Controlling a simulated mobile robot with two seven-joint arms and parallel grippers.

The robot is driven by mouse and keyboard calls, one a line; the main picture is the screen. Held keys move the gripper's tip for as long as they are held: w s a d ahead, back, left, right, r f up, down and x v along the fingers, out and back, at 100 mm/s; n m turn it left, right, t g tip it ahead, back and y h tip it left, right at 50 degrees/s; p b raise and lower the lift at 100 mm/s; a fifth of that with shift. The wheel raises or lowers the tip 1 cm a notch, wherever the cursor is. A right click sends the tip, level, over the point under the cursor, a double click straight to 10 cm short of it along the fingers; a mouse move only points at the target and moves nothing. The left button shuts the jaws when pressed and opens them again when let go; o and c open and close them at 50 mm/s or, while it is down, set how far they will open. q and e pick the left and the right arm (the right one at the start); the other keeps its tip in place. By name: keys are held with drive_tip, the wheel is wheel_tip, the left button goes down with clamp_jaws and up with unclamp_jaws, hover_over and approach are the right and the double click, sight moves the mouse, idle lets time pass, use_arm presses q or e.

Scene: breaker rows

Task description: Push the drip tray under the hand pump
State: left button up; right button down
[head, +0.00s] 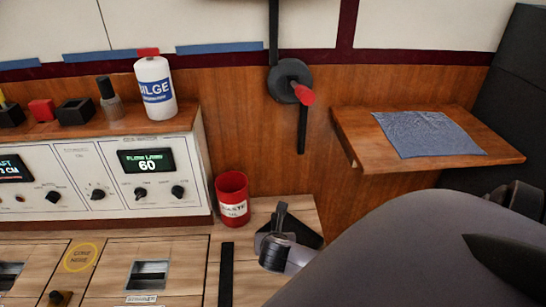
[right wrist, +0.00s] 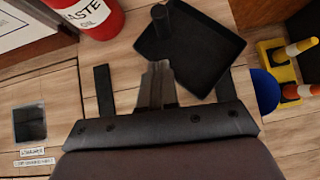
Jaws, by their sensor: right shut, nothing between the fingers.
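The drip tray (right wrist: 203,48) is a shallow black square tray on the wooden counter, turned at an angle in the right wrist view. In the head view part of the tray (head: 307,232) shows behind my right gripper (head: 282,208). My right gripper (right wrist: 159,68) is shut and empty, with its fingertips at the tray's near left side; I cannot tell whether they touch it. The hand pump (head: 287,82) appears to be the dark round wall fitting with a red grip and vertical rods. A short black cylinder (right wrist: 160,20) shows at the tray's upper left corner. My left gripper is out of view.
A red waste bin (head: 232,200) stands on the counter left of the tray; it also shows in the right wrist view (right wrist: 92,12). A black strip (head: 226,273) lies on the counter. A wooden shelf (head: 345,143) with a blue cloth (head: 425,133) is at right.

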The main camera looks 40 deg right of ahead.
sight(273, 221)
drive_tip(key=b+x, duration=0.2)
drive_tip(key=x, duration=0.5)
drive_tip(key=shift+f+b, duration=0.15)
drive_tip(key=shift+b, duration=0.2)
drive_tip(key=shift+w+d+b, duration=0.3)
drive_tip(key=shift+w+d, duration=0.5)
drive_tip(key=shift+w, duration=0.15)
drive_tip(key=shift+w+d, duration=0.45)
drive_tip(key=shift+d, duration=0.05)
